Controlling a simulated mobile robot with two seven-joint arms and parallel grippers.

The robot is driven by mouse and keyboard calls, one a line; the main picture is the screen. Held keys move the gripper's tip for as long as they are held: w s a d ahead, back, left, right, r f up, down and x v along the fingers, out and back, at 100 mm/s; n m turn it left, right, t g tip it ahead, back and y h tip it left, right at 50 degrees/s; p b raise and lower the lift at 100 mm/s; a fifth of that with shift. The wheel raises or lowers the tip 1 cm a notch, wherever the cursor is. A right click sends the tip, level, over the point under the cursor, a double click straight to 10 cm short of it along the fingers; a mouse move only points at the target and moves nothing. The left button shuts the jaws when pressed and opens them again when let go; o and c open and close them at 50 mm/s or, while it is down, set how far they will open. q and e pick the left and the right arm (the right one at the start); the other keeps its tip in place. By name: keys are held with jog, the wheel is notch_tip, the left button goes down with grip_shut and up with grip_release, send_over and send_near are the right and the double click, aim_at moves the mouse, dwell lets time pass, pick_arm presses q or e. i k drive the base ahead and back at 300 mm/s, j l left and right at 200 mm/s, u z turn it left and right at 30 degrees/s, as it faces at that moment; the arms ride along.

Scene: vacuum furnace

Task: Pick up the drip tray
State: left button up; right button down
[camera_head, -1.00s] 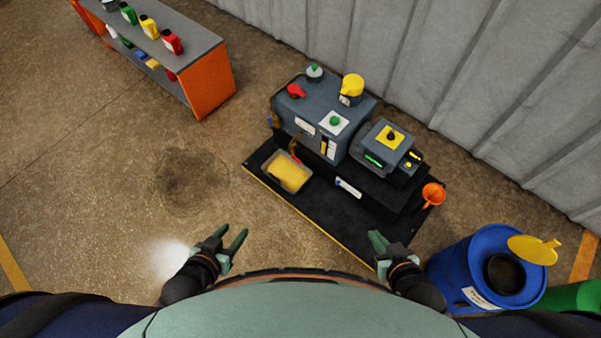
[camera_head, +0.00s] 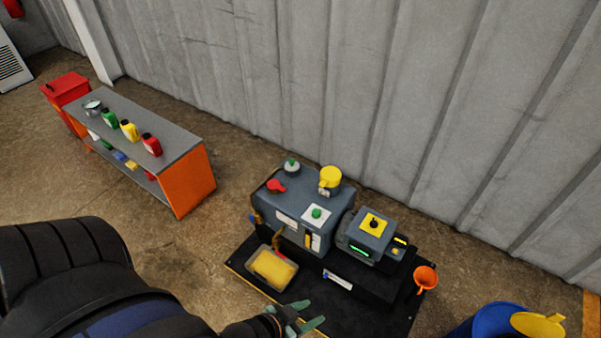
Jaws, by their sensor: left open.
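The drip tray (camera_head: 264,281) is a small grey rectangular tray holding something yellow. It sits on the black platform (camera_head: 355,312), at its left end in front of the grey-blue pump unit (camera_head: 290,205). My left gripper (camera_head: 308,317) is open and empty, in front of the tray and slightly right of it in the picture. A gap shows between its fingers and the tray. My left arm (camera_head: 110,290) fills the lower left. My right gripper is out of view.
A control box (camera_head: 368,238) with a yellow top stands right of the pump. An orange funnel (camera_head: 426,279) is at the platform's right end, near a blue drum (camera_head: 487,322). A shelf with bottles (camera_head: 150,145) stands left. Corrugated wall lies behind.

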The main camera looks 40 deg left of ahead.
aim_at(277, 272)
jog(key=j+z, duration=0.7)
jog(key=z, duration=0.25)
jog(key=k+j+z, duration=0.25)
jog(key=j, duration=0.15)
jog(key=k+j+z, duration=0.25)
jog(key=j, duration=0.2)
jog(key=i, duration=0.1)
